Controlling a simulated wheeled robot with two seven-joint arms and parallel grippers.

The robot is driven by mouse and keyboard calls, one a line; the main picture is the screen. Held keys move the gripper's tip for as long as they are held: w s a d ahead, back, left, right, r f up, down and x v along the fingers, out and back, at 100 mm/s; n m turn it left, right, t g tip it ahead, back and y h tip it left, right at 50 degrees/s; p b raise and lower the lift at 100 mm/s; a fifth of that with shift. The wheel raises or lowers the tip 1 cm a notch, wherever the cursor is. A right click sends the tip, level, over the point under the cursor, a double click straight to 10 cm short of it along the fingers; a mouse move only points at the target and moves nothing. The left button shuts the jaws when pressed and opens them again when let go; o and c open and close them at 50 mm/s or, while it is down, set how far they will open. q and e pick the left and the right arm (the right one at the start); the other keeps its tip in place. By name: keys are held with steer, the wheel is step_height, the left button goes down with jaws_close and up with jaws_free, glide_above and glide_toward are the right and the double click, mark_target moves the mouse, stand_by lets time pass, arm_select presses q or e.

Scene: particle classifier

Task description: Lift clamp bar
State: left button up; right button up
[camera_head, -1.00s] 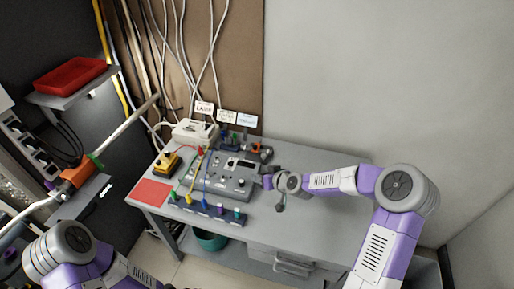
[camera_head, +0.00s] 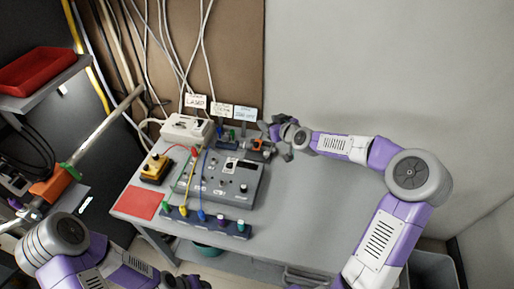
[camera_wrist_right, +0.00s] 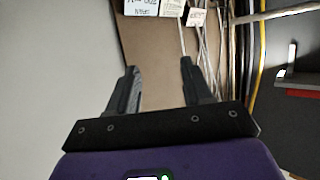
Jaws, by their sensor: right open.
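My right gripper (camera_head: 273,129) is near the back edge of the grey table, close to a small dark fixture with orange parts (camera_head: 260,146). This fixture may hold the clamp bar, but it is too small to tell. In the right wrist view my right gripper (camera_wrist_right: 160,82) is open, with nothing between its fingers. That view faces the brown board and the wall, and no clamp bar shows there. My left arm (camera_head: 65,240) enters at the lower left; its gripper is not in view.
A grey control box (camera_head: 222,180) with coloured cables stands left of the gripper. A white box (camera_head: 187,128), yellow device (camera_head: 155,168) and red mat (camera_head: 138,203) lie farther left. White cards (camera_head: 222,109) stand behind. The table's right side (camera_head: 310,190) is clear.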

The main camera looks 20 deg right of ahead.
steer(key=b, duration=1.4)
glide_toward(256, 144)
steer(key=b+x, duration=0.1)
steer(key=x, duration=0.7)
steer(key=shift+d, duration=0.1)
jaws_close()
